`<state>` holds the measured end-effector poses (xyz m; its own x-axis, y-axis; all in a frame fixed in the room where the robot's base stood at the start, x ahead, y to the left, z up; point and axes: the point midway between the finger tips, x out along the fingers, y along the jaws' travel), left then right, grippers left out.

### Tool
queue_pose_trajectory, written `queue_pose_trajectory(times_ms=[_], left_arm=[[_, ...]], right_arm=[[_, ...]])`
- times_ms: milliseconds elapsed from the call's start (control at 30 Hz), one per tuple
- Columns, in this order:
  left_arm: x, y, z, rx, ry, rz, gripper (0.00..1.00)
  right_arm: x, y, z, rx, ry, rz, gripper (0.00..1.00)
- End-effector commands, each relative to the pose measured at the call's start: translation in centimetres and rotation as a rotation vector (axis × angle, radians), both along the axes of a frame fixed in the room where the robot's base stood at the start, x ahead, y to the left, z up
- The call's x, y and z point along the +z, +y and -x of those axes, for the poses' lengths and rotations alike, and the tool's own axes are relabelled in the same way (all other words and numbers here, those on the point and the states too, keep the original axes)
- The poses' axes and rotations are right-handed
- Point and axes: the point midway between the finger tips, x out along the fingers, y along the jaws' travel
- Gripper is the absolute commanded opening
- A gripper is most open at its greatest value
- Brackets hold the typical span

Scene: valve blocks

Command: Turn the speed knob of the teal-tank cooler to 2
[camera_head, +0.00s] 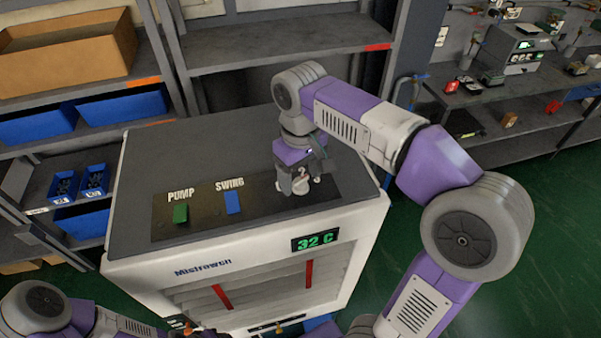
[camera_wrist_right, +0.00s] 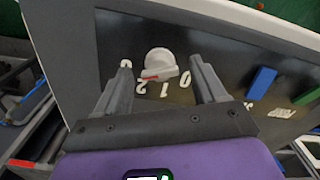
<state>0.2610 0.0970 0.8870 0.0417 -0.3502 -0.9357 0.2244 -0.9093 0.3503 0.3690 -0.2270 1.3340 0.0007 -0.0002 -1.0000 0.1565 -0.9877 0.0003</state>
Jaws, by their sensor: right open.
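The cooler is a white cabinet with a grey top (camera_head: 160,150) and a dark control panel (camera_head: 250,212). Its white speed knob (camera_wrist_right: 160,58) shows in the right wrist view, with the numbers 0, 1, 2 and 3 around it. The knob's red mark points to the lower left, close to the 2; its exact setting is hard to tell. My right gripper (camera_wrist_right: 161,66) is open, with one finger on each side of the knob and gaps to it. In the head view the right gripper (camera_head: 299,186) is over the knob and partly hides it. My left gripper is not visible.
A green PUMP switch (camera_head: 181,213) and a blue SWING switch (camera_head: 232,202) stand left of the knob. The front display (camera_head: 315,242) reads 32 C. Shelves with blue bins (camera_head: 122,106) stand behind at left; a workbench (camera_head: 500,90) is at right.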

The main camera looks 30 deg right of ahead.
Motion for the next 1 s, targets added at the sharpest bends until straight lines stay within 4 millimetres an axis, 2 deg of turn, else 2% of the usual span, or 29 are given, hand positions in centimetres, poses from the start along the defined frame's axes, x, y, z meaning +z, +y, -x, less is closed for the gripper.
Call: queue_pose_trajectory(times_ms=[33,300,400,733,1000], left_arm=[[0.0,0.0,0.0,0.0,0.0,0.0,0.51],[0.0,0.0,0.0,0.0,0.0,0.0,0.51],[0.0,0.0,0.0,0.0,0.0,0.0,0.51],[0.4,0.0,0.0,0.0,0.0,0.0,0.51],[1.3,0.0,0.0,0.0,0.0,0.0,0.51]], right_arm=[[0.0,0.0,0.0,0.0,0.0,0.0,0.67],[0.0,0.0,0.0,0.0,0.0,0.0,0.26],[0.0,0.0,0.0,0.0,0.0,0.0,0.14],[0.1,-0.1,0.0,0.057,0.001,0.0,0.14],[0.2,-0.1,0.0,0.242,0.002,0.0,0.14]])
